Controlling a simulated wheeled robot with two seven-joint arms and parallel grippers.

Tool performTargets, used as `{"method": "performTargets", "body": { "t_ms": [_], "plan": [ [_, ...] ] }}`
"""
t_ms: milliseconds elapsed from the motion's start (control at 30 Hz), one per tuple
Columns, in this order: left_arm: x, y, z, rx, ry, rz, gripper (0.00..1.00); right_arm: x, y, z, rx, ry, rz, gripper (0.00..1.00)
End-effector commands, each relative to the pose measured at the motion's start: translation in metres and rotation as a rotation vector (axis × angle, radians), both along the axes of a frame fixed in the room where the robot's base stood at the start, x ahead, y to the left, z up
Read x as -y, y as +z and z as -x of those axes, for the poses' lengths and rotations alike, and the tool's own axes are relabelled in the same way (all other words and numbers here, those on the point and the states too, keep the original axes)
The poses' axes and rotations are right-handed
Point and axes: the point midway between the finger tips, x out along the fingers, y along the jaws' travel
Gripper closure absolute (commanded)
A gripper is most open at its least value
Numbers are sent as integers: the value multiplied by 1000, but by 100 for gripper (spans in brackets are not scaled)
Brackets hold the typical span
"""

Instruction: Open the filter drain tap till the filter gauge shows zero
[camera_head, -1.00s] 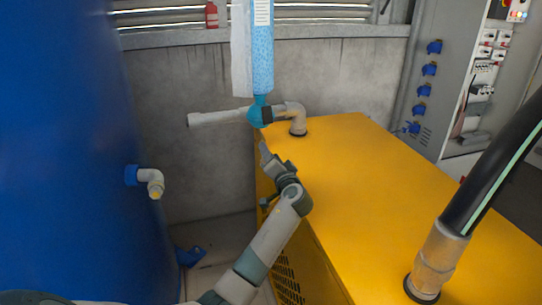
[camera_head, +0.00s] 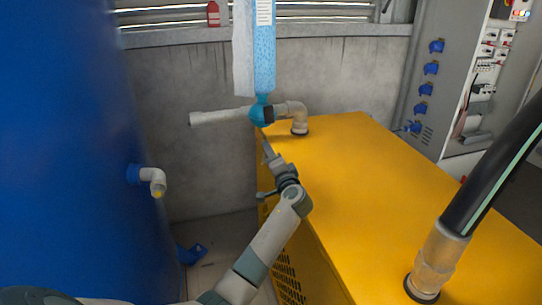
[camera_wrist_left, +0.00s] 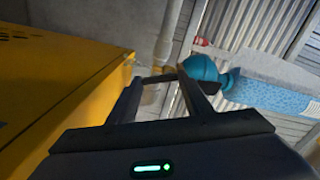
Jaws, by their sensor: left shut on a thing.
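A tall light-blue filter (camera_head: 262,60) with a white scale strip stands at the back, its top cut off. Its teal lower fitting (camera_head: 259,115) joins a grey pipe; this fitting also shows in the wrist view (camera_wrist_left: 200,68). My left gripper (camera_head: 265,147) is just below that fitting, beside the yellow cabinet's far corner. In the wrist view its two fingers (camera_wrist_left: 158,80) stand apart with a thin bar across their tips, apparently the handle of the filter drain tap. The tap's body is hard to make out. I see no readable gauge. My right gripper is out of view.
The yellow cabinet (camera_head: 380,200) fills the right, with a thick black hose (camera_head: 490,175) rising from it. A blue tank (camera_head: 60,150) with an outlet elbow (camera_head: 154,181) stands left. An electrical panel (camera_head: 450,90) is at the back right.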

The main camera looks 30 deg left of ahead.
Motion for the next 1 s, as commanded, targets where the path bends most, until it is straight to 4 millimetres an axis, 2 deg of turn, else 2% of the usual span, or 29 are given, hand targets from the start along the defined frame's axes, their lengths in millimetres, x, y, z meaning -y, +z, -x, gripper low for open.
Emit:
{"method": "performTargets", "body": {
  "t_ms": [33,100,433,633,833,1000],
  "plan": [
    [0,0,0,0,-1,0,50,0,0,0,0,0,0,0],
    [0,0,0,0,-1,0,36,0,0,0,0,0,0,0],
    [1,0,0,1,0,1,36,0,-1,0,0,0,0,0],
    [8,-1,6,2,-2,1,36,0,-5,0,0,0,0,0],
    [27,-4,22,2,-3,3,36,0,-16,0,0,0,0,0],
    [51,-5,43,4,-2,3,36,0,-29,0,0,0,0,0]
  ]
}}
